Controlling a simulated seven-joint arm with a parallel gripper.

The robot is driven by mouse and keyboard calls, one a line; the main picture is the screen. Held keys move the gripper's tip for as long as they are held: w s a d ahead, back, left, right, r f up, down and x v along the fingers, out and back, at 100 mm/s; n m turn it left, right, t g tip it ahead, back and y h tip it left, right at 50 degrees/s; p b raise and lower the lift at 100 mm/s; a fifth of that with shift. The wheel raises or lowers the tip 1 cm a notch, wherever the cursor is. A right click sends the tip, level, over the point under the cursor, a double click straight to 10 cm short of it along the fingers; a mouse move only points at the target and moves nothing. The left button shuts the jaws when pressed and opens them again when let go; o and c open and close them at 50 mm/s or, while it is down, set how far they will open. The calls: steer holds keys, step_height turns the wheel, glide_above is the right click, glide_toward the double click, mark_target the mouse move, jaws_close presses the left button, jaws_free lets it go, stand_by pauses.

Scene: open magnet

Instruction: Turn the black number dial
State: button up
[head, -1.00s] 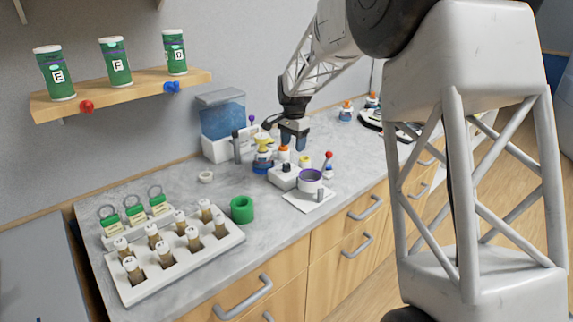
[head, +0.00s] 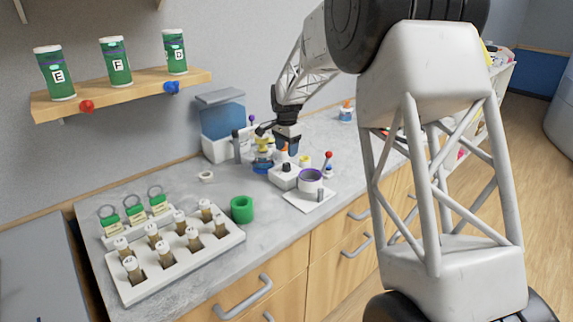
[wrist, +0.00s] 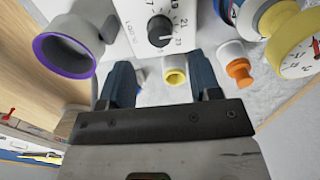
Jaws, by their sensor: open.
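The black number dial (wrist: 160,30) is a round knob on a white box with printed numbers around it; it shows upright near the top centre of the wrist view. In the head view the dial (head: 286,167) sits on top of the white box (head: 283,179) on the counter. My gripper (wrist: 163,75) is open and empty, its two dark blue fingers apart, with the dial beyond the fingertips and not touched. In the head view my gripper (head: 293,147) hangs just above and behind the box.
A purple-rimmed grey cup (wrist: 66,54) stands left of the box in the wrist view. A green ring (head: 242,209) and a white vial rack (head: 170,275) stand on the counter.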

mark_target(287, 164)
steer(key=shift+f, duration=3.3)
steer(key=shift+c, duration=0.2)
steer(key=c, duration=0.9)
steer(key=shift+n, duration=0.4)
steer(key=n, duration=0.9)
